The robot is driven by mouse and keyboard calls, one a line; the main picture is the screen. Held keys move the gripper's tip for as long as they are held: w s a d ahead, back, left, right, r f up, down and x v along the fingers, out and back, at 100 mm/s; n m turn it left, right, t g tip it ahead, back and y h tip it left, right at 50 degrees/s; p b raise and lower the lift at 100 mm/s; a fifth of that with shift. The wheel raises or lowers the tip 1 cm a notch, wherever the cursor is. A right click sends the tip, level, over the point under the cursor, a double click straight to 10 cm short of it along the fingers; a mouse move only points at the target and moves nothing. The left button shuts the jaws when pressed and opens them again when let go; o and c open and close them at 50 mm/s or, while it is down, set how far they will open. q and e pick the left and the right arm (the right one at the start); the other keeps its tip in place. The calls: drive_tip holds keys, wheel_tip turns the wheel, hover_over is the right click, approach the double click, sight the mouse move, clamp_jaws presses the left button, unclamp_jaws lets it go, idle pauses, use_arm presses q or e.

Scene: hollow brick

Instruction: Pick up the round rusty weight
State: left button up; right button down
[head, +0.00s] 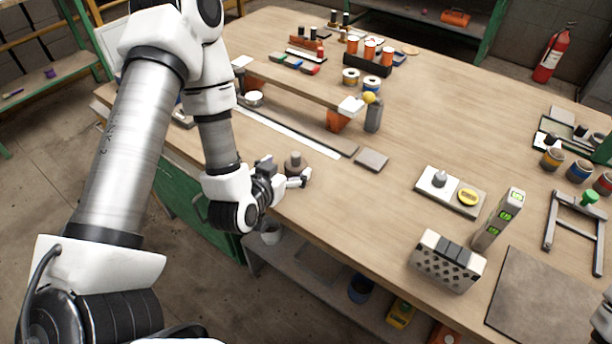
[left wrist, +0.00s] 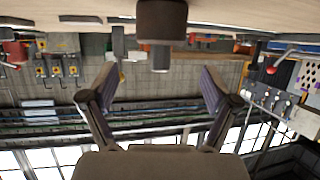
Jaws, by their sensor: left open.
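The round rusty weight (head: 296,164) stands upright on the wooden table (head: 400,150) near its front left edge. It is a squat brown-grey cylinder with a narrower knob on top. In the left wrist view, which is upside down, the weight (left wrist: 161,22) hangs from the top edge, ahead of the fingers and roughly centred between them. My left gripper (head: 297,180) is open and empty, low beside the near side of the weight; its spread fingers also show in the left wrist view (left wrist: 157,85). The fingers partly hide the weight's base in the head view.
A flat dark block (head: 371,160) lies right of the weight, and a long raised plank (head: 290,82) is behind it. A hollow brick (head: 447,262) and a spirit level (head: 499,219) stand farther right.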

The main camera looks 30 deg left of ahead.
sight(293, 162)
use_arm(q)
drive_tip(key=shift+w+f, duration=0.25)
drive_tip(key=shift+f, duration=0.05)
drive_tip(key=w+f+b, duration=0.1)
drive_tip(key=b, duration=0.3)
drive_tip(key=shift+w+b, duration=0.1)
drive_tip(key=shift+b, duration=0.3)
drive_tip(key=w, duration=0.1)
drive_tip(key=w+p, duration=0.1)
drive_tip(key=shift+w+a+f, duration=0.15)
drive_tip(key=shift+w+a, duration=0.2)
drive_tip(key=shift+w+f, duration=0.2)
drive_tip(key=shift+w, duration=0.2)
drive_tip(key=shift+s, duration=0.1)
drive_tip(key=c, duration=0.3)
drive_tip(key=shift+s, duration=0.1)
clamp_jaws()
use_arm(e)
wheel_tip(293, 162, down, 5)
drive_tip(key=shift+d+r, duration=0.15)
drive_tip(key=shift+r, duration=0.05)
